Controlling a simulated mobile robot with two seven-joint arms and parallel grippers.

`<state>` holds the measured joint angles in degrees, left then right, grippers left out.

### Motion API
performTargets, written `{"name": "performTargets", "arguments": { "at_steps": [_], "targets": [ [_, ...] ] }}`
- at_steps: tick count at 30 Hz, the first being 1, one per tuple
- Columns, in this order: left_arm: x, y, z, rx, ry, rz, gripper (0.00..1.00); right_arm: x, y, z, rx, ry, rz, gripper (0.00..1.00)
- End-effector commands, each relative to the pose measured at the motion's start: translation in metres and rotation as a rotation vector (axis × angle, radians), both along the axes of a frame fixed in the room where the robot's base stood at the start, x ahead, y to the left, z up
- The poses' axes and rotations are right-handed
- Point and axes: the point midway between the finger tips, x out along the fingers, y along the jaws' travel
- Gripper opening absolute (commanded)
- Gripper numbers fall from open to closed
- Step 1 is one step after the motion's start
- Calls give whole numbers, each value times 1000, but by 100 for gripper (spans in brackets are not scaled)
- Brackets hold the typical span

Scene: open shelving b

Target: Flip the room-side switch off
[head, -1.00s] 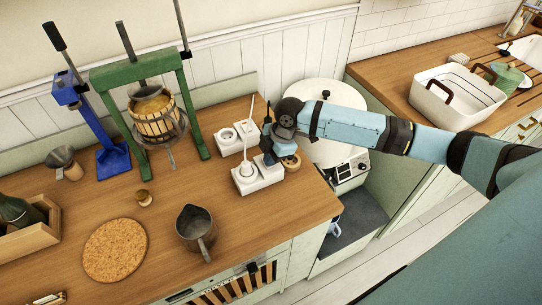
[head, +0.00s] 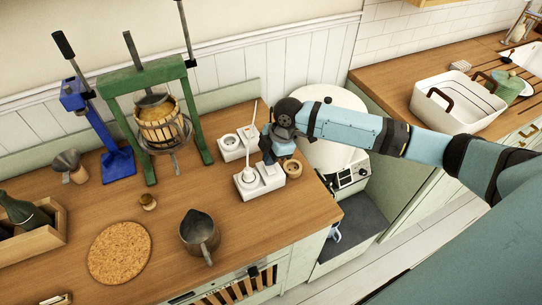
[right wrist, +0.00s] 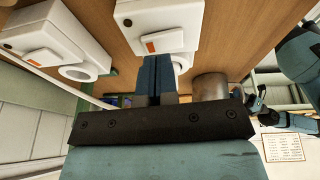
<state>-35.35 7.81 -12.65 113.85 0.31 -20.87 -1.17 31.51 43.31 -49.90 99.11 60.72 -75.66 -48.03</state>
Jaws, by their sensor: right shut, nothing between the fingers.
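Two white switch boxes stand on the wooden counter. The wall-side box (head: 232,147) is farther back, and the room-side box (head: 262,187) is nearer the front. In the right wrist view the room-side box (right wrist: 150,18) has an orange rocker (right wrist: 163,41), and the wall-side box (right wrist: 35,28) has another (right wrist: 43,57). My right gripper (head: 268,158) is at the room-side box. Its shut, empty fingers (right wrist: 157,68) are just below the room-side rocker in the right wrist view; contact cannot be told. What seems my left gripper (right wrist: 262,102) is small at the right there, jaws unclear.
A small round wooden pot (head: 293,168) stands right beside the room-side box. A metal jug (head: 199,236), a cork mat (head: 119,253) and a green press (head: 140,80) stand left. A round white lid (head: 325,150) is behind my right arm. The counter between jug and boxes is clear.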

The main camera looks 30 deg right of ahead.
Motion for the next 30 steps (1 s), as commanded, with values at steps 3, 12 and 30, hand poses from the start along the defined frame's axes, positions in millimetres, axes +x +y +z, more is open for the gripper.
{"name": "performTargets", "arguments": {
  "at_steps": [3, 12, 30],
  "targets": [
    [1, 3, 30, 4, -5, 6, 43, -2, 4, 28, 1, -1, -1, 0],
    [-7, 1, 9, -3, 12, 13, 43, -17, -11, 80, 0, -5, -3, 0],
    [1, 1, 11, 0, -3, 5, 43, -28, -22, 119, 0, -1, -3, 0]
  ]
}}
